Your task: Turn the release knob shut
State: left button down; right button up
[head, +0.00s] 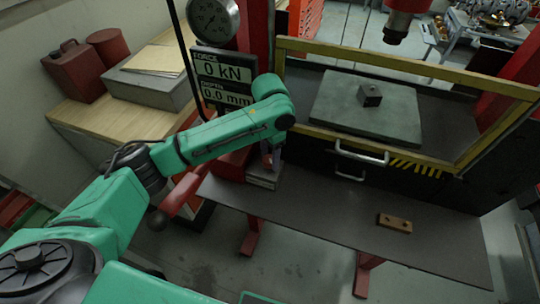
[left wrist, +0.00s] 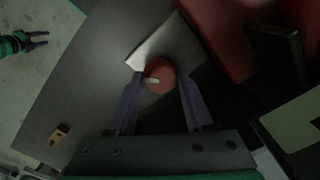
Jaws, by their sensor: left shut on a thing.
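The release knob (left wrist: 160,74) is a round red knob with a pale bar on its face, in the left wrist view. My left gripper (left wrist: 161,82) has one dark finger on each side of it and is shut on it. In the head view my left gripper (head: 272,156) points down beside the press, and my green forearm partly hides it; the knob is mostly hidden there. My right gripper (left wrist: 36,41) shows small at the upper left of the left wrist view, with its fingers apart and empty.
A dark bench (head: 330,221) carries a small wooden block (head: 394,223). Behind it, a yellow-framed guard (head: 415,83) with a metal handle (head: 361,153) fronts a grey plate with a dark cube (head: 370,95). A display (head: 224,80) reads 0 kN and 0.0 mm.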

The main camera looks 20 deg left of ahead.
pick_arm(q)
jog(key=m, duration=0.4)
jog(key=shift+r, duration=0.1)
jog(key=m, duration=0.4)
jog(key=shift+m, duration=0.3)
jog(key=shift+r, duration=0.1)
jog(key=shift+c, duration=1.4)
grip_release()
